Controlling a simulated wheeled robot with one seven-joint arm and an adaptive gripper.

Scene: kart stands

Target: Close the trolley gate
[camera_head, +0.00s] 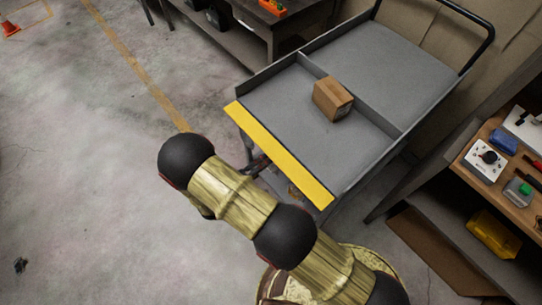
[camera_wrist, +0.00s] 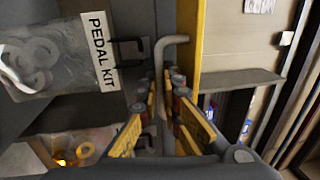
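The grey trolley (camera_head: 400,62) stands at the upper right in the head view. Its yellow gate (camera_head: 278,152) runs along the near edge and slopes or lies outward, with its broad face up. My gripper (camera_wrist: 167,80) is mostly hidden by my arm in the head view, near the gate's underside. In the wrist view its yellow fingers are close together around a bent grey rod (camera_wrist: 172,42). I cannot tell whether they press on it. A yellow upright strip (camera_wrist: 188,50) stands just right of the rod, possibly the gate's edge.
A cardboard box (camera_head: 332,99) sits on the trolley tray near the divider. A workbench (camera_head: 500,170) with tools is at the right, and a dark table (camera_head: 285,18) at the top. A bag labelled PEDAL KIT (camera_wrist: 60,55) is left of the fingers. Open floor lies left.

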